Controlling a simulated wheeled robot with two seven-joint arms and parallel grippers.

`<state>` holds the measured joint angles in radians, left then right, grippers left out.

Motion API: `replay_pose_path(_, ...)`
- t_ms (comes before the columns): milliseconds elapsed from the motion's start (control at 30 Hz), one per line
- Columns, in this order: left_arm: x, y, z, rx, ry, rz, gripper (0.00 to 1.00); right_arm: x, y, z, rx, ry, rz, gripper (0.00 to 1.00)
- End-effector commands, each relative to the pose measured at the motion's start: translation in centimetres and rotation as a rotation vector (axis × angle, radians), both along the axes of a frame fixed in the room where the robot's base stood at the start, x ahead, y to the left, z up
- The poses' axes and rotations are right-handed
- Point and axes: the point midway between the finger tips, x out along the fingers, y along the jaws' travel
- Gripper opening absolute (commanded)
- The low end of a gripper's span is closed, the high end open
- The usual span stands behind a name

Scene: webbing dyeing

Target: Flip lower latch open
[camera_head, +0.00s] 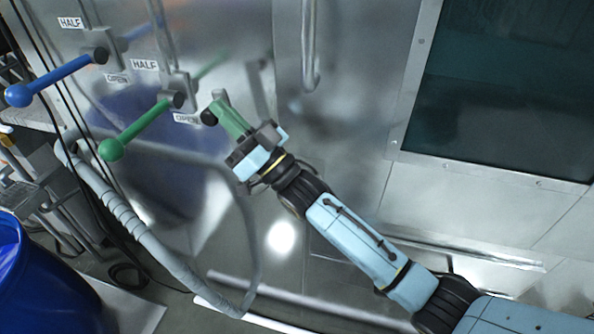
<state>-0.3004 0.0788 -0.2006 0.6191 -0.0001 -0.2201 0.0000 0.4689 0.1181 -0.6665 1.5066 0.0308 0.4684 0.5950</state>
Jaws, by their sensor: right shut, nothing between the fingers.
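My right gripper (256,148) is in the middle of the view, in front of the steel panel, its arm coming in from the lower right. It is shut and empty. A longer green lever (143,130) with a ball end is to the left, pointing down-left. A blue lever (54,78) with a ball end is further left. I cannot tell which part is the lower latch. My left gripper is not in view.
A vertical bar handle (310,45) is above and right of my gripper. A dark window (505,95) fills the upper right. A grey hose (130,222) hangs at the left. A blue barrel (40,285) stands at lower left.

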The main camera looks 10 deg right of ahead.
Motion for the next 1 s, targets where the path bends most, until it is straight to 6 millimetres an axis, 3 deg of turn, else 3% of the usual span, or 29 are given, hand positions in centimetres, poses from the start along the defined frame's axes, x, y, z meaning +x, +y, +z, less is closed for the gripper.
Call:
replay_pose_path(233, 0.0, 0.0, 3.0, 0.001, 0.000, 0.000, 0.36, -1.5, -2.2, 1.8, -0.001, 0.001, 0.011, 0.00)
replay_pose_path(700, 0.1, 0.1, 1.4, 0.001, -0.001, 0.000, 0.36, -6.1, -8.3, 4.1, -0.001, -0.002, 0.012, 0.00)
replay_pose_path(1000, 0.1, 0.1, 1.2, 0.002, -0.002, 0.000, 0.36, -7.1, -9.6, 4.9, 0.001, -0.001, 0.011, 0.00)
